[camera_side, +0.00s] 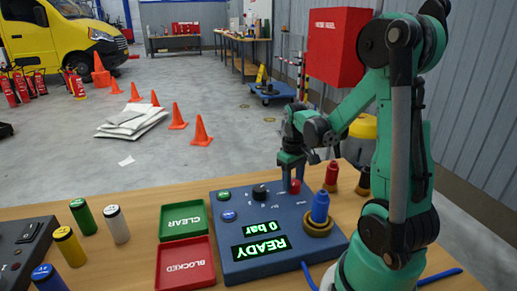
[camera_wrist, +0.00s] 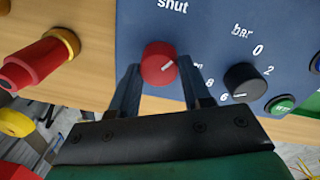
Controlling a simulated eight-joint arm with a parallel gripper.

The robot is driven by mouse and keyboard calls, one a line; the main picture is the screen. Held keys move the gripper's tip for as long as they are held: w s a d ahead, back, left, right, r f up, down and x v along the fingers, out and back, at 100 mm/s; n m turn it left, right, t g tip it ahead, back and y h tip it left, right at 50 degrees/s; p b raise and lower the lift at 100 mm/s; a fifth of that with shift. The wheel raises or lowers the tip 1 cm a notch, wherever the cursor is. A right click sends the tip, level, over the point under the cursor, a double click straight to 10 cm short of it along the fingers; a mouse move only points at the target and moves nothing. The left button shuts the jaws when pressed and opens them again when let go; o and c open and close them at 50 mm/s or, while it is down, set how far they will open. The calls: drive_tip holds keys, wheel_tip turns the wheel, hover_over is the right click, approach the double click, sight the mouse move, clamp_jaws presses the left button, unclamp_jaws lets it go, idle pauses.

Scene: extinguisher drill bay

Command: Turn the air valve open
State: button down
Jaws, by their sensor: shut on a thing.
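The air valve is a red knob (camera_wrist: 158,62) on the blue control panel (camera_wrist: 215,35), below the printed word "shut" in the wrist view. A white mark on its top points to the right and slightly up there. My gripper (camera_wrist: 163,88) has one finger on each side of the knob and is shut on it. In the side view the knob (camera_side: 295,187) shows just under my gripper (camera_side: 292,178), on the panel's far right part. The panel's display (camera_side: 259,237) reads "0 bar" and "READY", upside down.
A black knob (camera_wrist: 244,82) with a bar scale and a green button (camera_wrist: 282,104) sit close beside my gripper. A blue nozzle piece (camera_side: 320,207) stands in a ring on the panel. A red cylinder (camera_side: 332,174) stands behind. Green and red trays (camera_side: 183,236) lie left.

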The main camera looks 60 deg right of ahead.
sight(293, 181)
drive_tip(key=m, duration=0.5)
drive_tip(key=shift+m, duration=0.3)
drive_tip(key=m, duration=0.5)
drive_tip(key=shift+d+m, duration=0.1)
drive_tip(key=shift+m, duration=0.2)
drive_tip(key=shift+s, duration=0.1)
drive_tip(key=shift+c, duration=2)
unclamp_jaws()
drive_tip(key=shift+r, duration=2.85)
drive_tip(key=shift+y, duration=0.3)
